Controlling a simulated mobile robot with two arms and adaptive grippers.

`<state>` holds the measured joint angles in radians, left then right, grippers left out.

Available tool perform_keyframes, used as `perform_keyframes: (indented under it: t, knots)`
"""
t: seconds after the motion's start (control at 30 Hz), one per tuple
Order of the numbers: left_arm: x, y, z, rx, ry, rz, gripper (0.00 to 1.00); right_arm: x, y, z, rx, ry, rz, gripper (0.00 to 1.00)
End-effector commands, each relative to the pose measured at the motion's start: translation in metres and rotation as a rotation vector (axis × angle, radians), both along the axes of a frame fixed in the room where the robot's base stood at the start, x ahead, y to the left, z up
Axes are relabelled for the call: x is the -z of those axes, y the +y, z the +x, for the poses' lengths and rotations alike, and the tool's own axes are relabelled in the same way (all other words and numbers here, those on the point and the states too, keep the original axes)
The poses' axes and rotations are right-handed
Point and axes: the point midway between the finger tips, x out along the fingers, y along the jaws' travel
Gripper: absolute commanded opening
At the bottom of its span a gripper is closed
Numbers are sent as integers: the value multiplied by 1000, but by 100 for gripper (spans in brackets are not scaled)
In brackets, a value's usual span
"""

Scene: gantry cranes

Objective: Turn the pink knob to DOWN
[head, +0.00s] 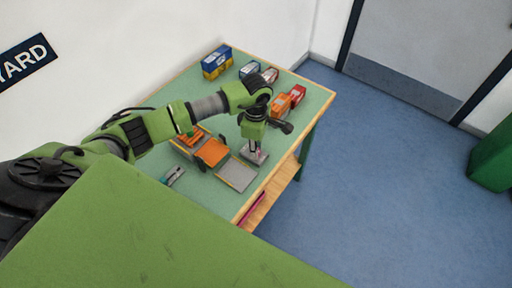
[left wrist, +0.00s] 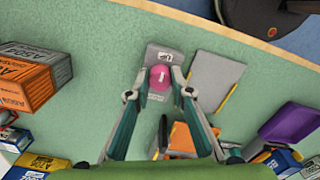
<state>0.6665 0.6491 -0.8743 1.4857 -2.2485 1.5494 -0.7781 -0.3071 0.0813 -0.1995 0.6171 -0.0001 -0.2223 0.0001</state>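The pink knob (left wrist: 160,78) sits on a small grey panel (left wrist: 166,54) with an UP label (left wrist: 165,57) at its upper end in the left wrist view and a partly hidden label at the other end. A pale mark on the knob runs roughly along the panel. My left gripper (left wrist: 160,70) has one finger on each side of the knob, very close to it. I cannot tell whether the fingers touch it. In the head view my left gripper (head: 254,150) points down over the panel (head: 258,158), hiding most of the knob. My right gripper is not in view.
Beside the panel stand a grey flat plate (head: 236,174) and an orange piece (head: 212,152). Orange and red boxes (head: 280,106) and blue-yellow boxes (head: 216,62) stand farther back on the green table (head: 312,96). The table's edge is close to the panel.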

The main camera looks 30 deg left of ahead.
Motion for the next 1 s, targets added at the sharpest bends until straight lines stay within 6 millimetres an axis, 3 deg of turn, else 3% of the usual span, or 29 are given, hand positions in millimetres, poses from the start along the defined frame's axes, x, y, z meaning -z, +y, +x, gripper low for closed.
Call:
perform_keyframes:
  t: [0.47, 1.0]
  knots:
    - [1, 1, 0, -112, 0, 1, 0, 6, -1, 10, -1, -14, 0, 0]
    - [2, 1, 1, -593, 0, 1, 0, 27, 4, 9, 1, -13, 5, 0]
